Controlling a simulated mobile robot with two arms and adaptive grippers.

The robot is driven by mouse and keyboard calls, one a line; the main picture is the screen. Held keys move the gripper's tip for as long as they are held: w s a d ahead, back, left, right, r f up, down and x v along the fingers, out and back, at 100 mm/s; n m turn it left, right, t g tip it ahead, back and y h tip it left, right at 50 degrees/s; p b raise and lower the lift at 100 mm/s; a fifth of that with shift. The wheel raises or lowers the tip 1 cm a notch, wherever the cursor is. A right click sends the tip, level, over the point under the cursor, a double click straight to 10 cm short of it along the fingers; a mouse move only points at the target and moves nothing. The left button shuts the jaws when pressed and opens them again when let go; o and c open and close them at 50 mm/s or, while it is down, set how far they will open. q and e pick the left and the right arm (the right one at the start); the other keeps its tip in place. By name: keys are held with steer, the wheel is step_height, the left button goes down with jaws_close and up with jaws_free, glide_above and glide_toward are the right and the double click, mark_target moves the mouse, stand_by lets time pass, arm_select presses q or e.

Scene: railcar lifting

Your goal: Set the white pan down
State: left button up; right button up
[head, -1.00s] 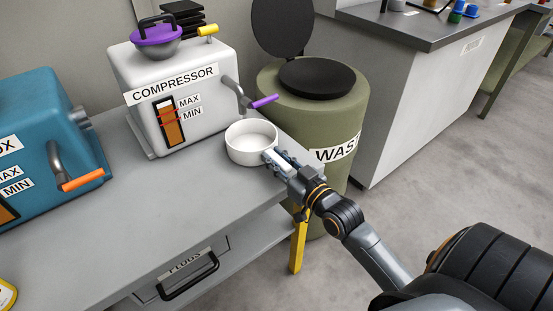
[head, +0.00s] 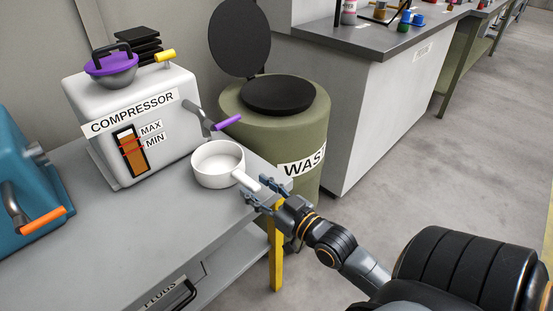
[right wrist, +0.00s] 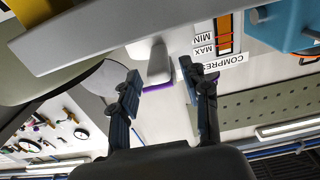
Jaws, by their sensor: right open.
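The white pan (head: 218,165) sits upright on the grey bench near its right corner, in front of the compressor, in the head view. Its short white handle (head: 245,181) points toward the lower right. My right gripper (head: 264,191) is open and empty just off the handle's end, with a small gap. In the right wrist view the handle (right wrist: 159,65) shows beyond and between the spread fingers of the right gripper (right wrist: 160,88). My left gripper is not in view.
The white compressor (head: 135,120) with its purple-tipped lever (head: 228,121) stands behind the pan. An olive waste bin (head: 255,130) with its lid raised stands beside the bench corner. A blue machine (head: 25,190) is at the left. The bench front (head: 150,235) is clear.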

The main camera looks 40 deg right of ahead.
steer(key=s, duration=0.6)
steer(key=s+a+f+g, duration=0.15)
steer(key=f+g, duration=0.25)
steer(key=f, duration=0.6)
steer(key=s+a+f+g, duration=0.1)
steer(key=a+f+g, duration=0.15)
steer(key=f, duration=0.85)
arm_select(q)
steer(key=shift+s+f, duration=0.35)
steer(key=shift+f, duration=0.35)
arm_select(e)
steer(key=s+a+f+g, duration=0.3)
steer(key=s+f+g, duration=0.1)
steer(key=f, duration=0.3)
steer(key=s+a+f+n+g+h, duration=0.1)
steer(key=s+a+f+g, duration=0.2)
steer(key=s+f+g, duration=0.2)
step_height(320, 180, down, 4)
steer(key=shift+s+a+r, duration=0.25)
steer(key=shift+s+a, duration=0.15)
steer(key=shift+s, duration=0.4)
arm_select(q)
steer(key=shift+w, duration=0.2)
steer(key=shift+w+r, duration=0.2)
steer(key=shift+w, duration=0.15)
